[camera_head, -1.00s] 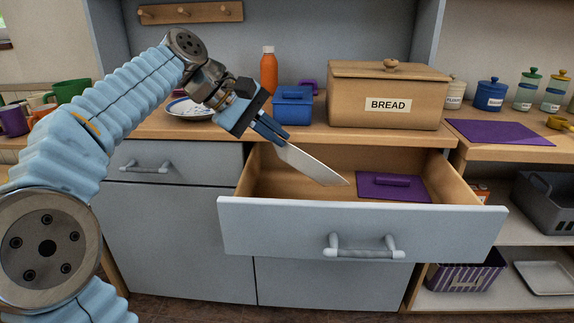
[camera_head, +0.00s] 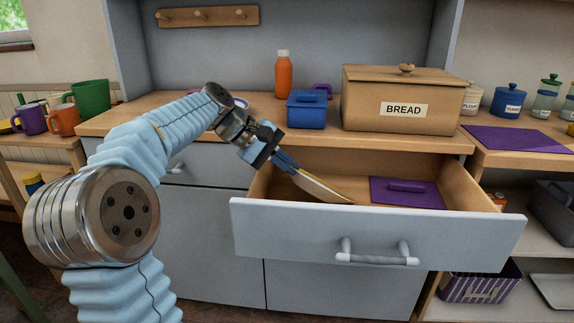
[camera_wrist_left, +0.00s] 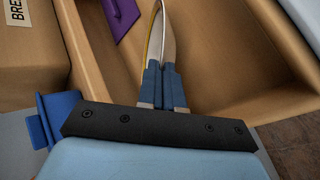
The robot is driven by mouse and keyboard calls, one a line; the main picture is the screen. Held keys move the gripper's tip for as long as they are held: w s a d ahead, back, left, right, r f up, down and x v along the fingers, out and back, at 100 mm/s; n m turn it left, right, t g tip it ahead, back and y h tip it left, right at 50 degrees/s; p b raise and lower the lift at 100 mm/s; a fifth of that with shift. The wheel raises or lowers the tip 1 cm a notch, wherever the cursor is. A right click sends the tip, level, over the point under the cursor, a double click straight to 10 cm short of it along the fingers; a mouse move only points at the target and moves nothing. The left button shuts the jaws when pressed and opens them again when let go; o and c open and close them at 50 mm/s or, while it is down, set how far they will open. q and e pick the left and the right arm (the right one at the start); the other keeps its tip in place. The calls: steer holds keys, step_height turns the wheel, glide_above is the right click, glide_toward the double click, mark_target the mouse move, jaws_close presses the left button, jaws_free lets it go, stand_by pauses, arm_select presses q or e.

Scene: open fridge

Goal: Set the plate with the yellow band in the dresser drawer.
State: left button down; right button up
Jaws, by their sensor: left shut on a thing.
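My left gripper (camera_head: 288,165) is shut on the plate with the yellow band (camera_head: 322,190). The plate is seen nearly edge-on, tilted, its far end slanting down inside the open dresser drawer (camera_head: 290,222). Its lower edge comes close to the drawer front; I cannot tell whether it touches the drawer floor. In the left wrist view the plate (camera_wrist_left: 161,40) stands on edge between the fingers (camera_wrist_left: 162,75), with a yellow line along its left side. The drawer's wooden inside (camera_wrist_left: 235,55) shows around it. My right gripper is not in view.
A purple board with a handle (camera_head: 405,191) lies in the drawer's right part. The drawer's left part has bare floor. On the counter above stand the bread box (camera_head: 385,115), a blue box (camera_head: 306,112), an orange bottle (camera_head: 283,75) and another plate, mostly hidden behind my arm.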

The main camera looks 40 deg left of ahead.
arm_select(q)
steer(key=c, duration=1.3)
jaws_free()
steer(key=shift+r, duration=0.15)
steer(key=p+v, duration=0.1)
steer(key=v, duration=1.1)
steer(key=shift+p, duration=0.3)
